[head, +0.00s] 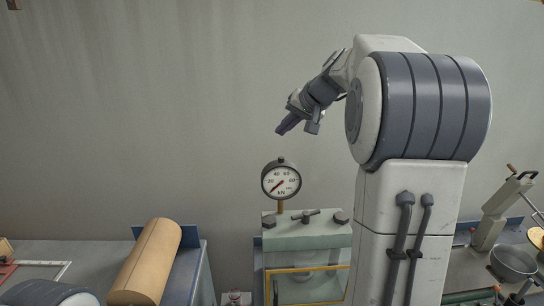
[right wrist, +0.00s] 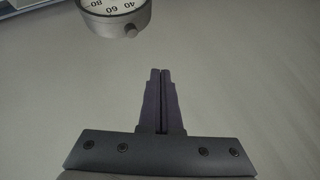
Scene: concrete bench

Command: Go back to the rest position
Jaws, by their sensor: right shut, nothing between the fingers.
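My right gripper (head: 297,121) is raised in front of the grey wall, above and slightly right of a round dial gauge (head: 281,180). In the right wrist view its two dark fingers (right wrist: 161,75) are together, with nothing between them. The gauge also shows at the top of the right wrist view (right wrist: 117,14), apart from the fingers. My right arm's large grey and white links fill the right middle of the head view. My left gripper is not in view; a part of my left arm shows at the bottom left corner.
The gauge stands on a pale green press (head: 306,234) with a yellow bar. A tan cylinder (head: 147,262) lies at the left on the bench. At the right are a metal bowl (head: 513,262) and a pale stand (head: 502,213). The space around my right gripper is clear.

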